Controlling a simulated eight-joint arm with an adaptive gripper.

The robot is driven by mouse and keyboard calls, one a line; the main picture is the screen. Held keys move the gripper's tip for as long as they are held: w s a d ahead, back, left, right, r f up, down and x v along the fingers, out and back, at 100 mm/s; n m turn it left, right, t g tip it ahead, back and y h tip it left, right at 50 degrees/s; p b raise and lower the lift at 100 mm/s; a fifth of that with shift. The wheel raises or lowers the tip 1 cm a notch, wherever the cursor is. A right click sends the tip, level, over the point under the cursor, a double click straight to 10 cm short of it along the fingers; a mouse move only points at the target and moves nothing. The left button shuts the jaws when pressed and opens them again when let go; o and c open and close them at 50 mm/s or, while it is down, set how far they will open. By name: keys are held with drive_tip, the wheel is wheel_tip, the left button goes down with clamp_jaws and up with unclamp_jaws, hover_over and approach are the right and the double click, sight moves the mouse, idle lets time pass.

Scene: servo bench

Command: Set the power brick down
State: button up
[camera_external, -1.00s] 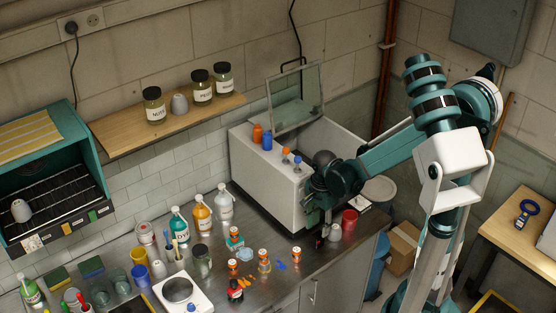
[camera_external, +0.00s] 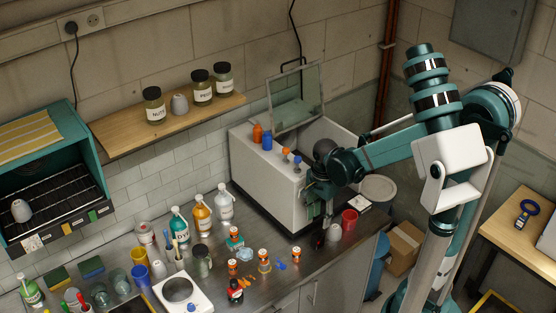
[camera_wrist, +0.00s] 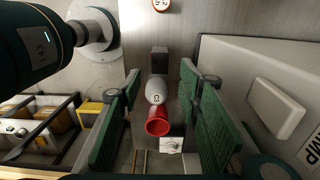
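A small dark block, seemingly the power brick (camera_wrist: 159,60), lies on the steel counter (camera_wrist: 190,28) in the wrist view. It is in line with the gap between my gripper's green fingers (camera_wrist: 160,72). The fingers are spread wide, with visible room on both sides of the block and no contact seen.
A white cup (camera_wrist: 155,90) and a red cup (camera_wrist: 158,122) stand close by in line with the block. The white appliance (camera_external: 268,185) with its lid raised is just left of my gripper in the external view. Several bottles and small jars (camera_external: 264,258) stand further left.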

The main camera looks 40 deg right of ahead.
idle(0.3)
drive_tip(key=s+r+n+t, duration=0.3)
drive_tip(key=s+r+n, duration=0.1)
drive_tip(key=r+n, duration=0.3)
drive_tip(key=s+r+n+t, duration=0.4)
drive_tip(key=r+n, duration=0.3)
drive_tip(key=n, duration=0.4)
drive_tip(key=shift+a+r, duration=0.25)
drive_tip(key=shift+r, duration=0.15)
drive_tip(key=shift+f, duration=0.1)
wheel_tip(320, 180, down, 5)
drive_tip(key=b, duration=0.5)
idle(1.3)
